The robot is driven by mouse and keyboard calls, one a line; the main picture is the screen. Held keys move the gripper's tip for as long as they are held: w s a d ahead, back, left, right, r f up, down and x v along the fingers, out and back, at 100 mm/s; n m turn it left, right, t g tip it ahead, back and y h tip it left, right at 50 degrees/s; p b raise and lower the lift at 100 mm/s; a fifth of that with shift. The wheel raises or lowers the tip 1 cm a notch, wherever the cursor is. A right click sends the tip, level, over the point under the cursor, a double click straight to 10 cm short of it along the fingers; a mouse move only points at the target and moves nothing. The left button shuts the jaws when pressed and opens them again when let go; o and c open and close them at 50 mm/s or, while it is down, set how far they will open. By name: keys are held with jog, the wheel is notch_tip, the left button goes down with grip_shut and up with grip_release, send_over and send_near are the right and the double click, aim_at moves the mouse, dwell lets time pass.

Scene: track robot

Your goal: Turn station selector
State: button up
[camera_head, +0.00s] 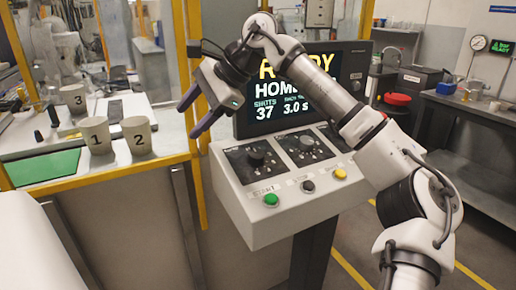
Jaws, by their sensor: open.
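A white control console (268,222) stands in the middle on a dark post. Labels on the plates are too small to read. A green button (270,199), a black button (308,186) and a yellow button (340,174) sit along the front edge. My gripper (197,124) is open and empty, above and left of the left knob, touching nothing visible. My arm hides part of the screen and the console's right side.
A screen (283,112) behind the console reads "HOME", "37" and "3.0 s". A yellow frame post (190,70) stands close by my gripper. Cups numbered 1 (96,135), 2 (137,136) and 3 (74,98) stand on the left table. A metal bench (470,165) is at right.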

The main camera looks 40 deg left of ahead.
jog(key=w+d+r+t+h, duration=0.1)
jog(key=w+d+t+h, duration=0.3)
jog(key=w, duration=0.3)
jog(key=t, duration=0.2)
send_near(257, 153)
jog(key=shift+h, duration=0.4)
jog(key=f, duration=0.2)
jog(key=a+f, duration=0.1)
jog(key=f, duration=0.2)
jog(key=a+f, duration=0.1)
jog(key=f, duration=0.2)
jog(key=shift+w+a+f+b, duration=0.15)
jog(key=shift+w+a+b, duration=0.1)
jog(key=shift+b, duration=0.1)
jog(key=shift+c, duration=0.5)
jog(key=c, duration=0.9)
jog(key=shift+m, duration=0.3)
